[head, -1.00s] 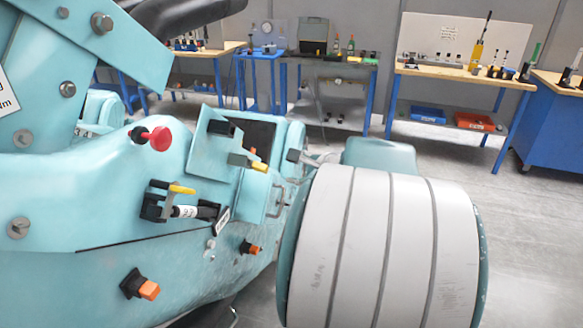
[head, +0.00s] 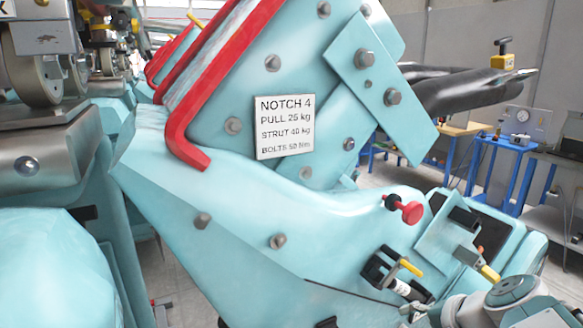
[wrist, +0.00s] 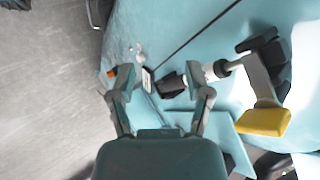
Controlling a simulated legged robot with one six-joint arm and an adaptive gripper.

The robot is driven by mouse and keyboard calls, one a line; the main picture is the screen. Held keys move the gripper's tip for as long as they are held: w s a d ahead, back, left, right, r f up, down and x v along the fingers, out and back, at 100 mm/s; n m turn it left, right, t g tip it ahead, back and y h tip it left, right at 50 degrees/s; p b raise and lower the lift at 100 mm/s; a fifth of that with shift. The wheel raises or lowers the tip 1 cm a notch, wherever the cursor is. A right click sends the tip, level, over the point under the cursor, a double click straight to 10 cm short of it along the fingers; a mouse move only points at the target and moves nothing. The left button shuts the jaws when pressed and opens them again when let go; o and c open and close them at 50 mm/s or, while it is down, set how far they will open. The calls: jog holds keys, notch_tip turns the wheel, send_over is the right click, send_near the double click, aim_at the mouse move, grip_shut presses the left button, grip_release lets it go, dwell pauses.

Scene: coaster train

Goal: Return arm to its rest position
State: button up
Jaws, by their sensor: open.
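My gripper (wrist: 158,88) is open in the wrist view, with its two fingers apart and nothing held between them. Below it is the pale teal body of the coaster car (wrist: 150,30). A latch with a black bracket, a white cylinder and a yellow-tipped lever (wrist: 263,122) lies to the right of the fingers. A small white tag (wrist: 147,80) and an orange-tipped part (wrist: 111,73) show near the left finger. In the head view, part of my arm (head: 515,295) shows at the lower right, beside the car; the gripper's fingers cannot be made out there.
The head view shows a red knob (head: 410,211), a "Notch 4" label (head: 284,127) and a red-edged restraint (head: 188,145) on the car. Wheels (head: 30,70) stand at the far left. Workbenches (head: 505,160) stand behind. Grey floor (wrist: 45,80) is open left of the car.

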jog(key=s+a+f+n+g+h, duration=0.1)
jog(key=s+a+n+h, duration=0.2)
jog(key=s+a+n, duration=0.5)
jog(key=s+n, duration=0.1)
jog(key=n, duration=0.3)
jog(key=shift+a+f+n+g, duration=0.2)
jog(key=shift+a+n+g, duration=0.1)
jog(key=shift+g, duration=0.1)
jog(key=shift+s, duration=0.1)
